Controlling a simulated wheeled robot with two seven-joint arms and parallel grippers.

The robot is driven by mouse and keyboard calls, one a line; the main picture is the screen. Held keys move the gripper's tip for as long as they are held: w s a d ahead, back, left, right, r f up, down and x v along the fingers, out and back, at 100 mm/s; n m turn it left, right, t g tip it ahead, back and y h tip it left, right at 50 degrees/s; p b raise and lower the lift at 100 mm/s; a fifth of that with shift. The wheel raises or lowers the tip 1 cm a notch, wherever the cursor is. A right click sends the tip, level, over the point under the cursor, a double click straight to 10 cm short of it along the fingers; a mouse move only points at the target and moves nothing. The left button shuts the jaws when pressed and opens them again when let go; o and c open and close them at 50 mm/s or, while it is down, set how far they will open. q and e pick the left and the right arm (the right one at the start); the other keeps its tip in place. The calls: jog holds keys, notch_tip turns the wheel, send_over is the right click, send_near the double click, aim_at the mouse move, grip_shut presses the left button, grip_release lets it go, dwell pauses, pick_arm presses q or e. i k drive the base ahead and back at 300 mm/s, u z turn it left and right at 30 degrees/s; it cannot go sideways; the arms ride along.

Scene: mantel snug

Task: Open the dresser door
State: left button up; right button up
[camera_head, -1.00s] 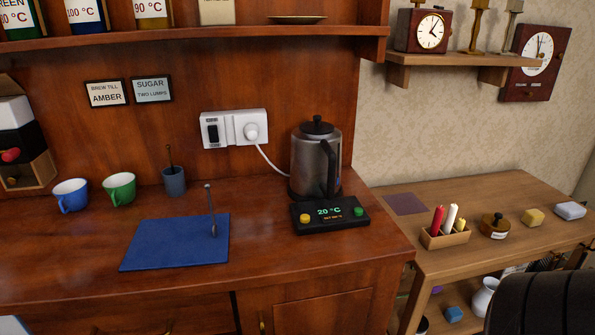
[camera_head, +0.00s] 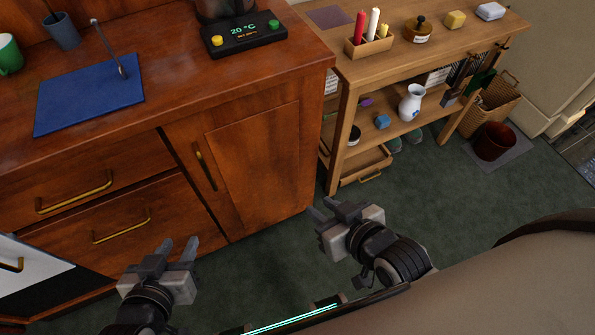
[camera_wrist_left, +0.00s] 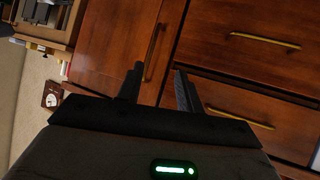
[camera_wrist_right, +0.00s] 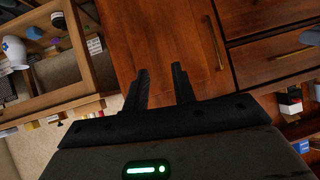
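The dresser door (camera_head: 255,165) is a brown wooden panel, shut flush with the dresser front, right of the two drawers. Its upright brass handle (camera_head: 205,165) is near the door's left edge. The handle also shows in the left wrist view (camera_wrist_left: 153,52) and in the right wrist view (camera_wrist_right: 213,42). My left gripper (camera_head: 178,250) is open and empty, low in front of the drawers and apart from the door. My right gripper (camera_head: 330,210) is open and empty, in front of the dresser's right corner, right of the door and apart from it.
Two drawers with brass handles (camera_head: 75,193) are left of the door. A kettle base (camera_head: 243,35) and a blue mat (camera_head: 90,92) are on the dresser top. A wooden side table (camera_head: 345,120) with a shelf stands to the right. Green carpet (camera_head: 430,180) is clear in front of it.

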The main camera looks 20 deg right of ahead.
aim_at(253, 158)
jog(key=z, duration=0.55)
jog(key=i, duration=0.2)
jog(key=u, duration=1.9)
jog(key=k, duration=1)
jog(key=z, duration=1)
jog(key=i, duration=0.5)
